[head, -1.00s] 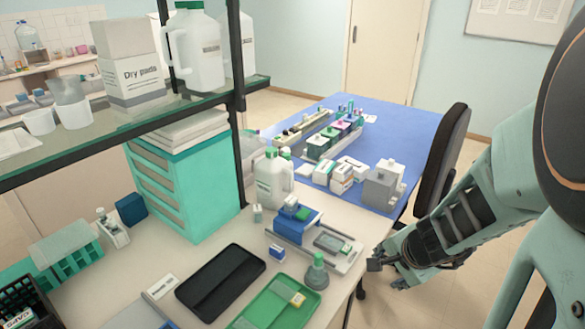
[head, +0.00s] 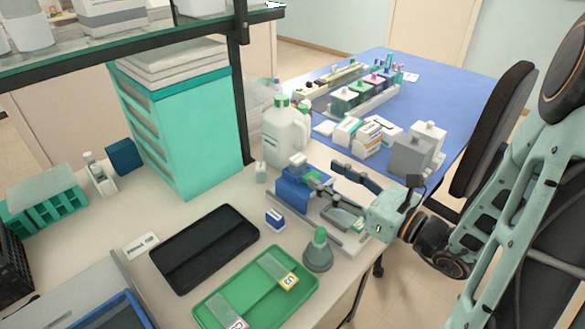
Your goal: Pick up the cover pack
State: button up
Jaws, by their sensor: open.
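A small blue-and-white box (head: 275,217), which looks like the cover pack, stands on the bench between the black tray and the blue device; I cannot read its label. My gripper (head: 332,188) comes in from the right, over the bench's right edge. It is open, with its two fingers spread and pointing left. It is to the right of the small box and apart from it, in front of or above the blue device (head: 292,196). Nothing shows between the fingers, and the gripper hides part of the device's base.
A grey bottle with a green cap (head: 318,252) stands close to the box. The green tray (head: 215,308) holds slides. The black tray (head: 195,262) lies left. A white jug (head: 285,138) and teal drawers (head: 200,140) stand behind. The shelf post (head: 240,85) rises at the back.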

aim_at(302, 161)
jog(key=x, duration=0.4)
jog(key=shift+a, duration=0.15)
jog(key=shift+w+d+f+x, duration=0.1)
jog(key=shift+f+x, duration=0.05)
jog(key=shift+x, duration=0.9)
jog(key=shift+w+d+f+x, duration=0.1)
jog(key=shift+f+x, duration=0.05)
jog(key=shift+x, duration=0.85)
jog(key=shift+w+d+f+x, duration=0.1)
jog(key=shift+f+x, duration=0.05)
jog(key=shift+x, duration=0.9)
jog(key=shift+c, duration=0.2)
jog(key=c, duration=1.2)
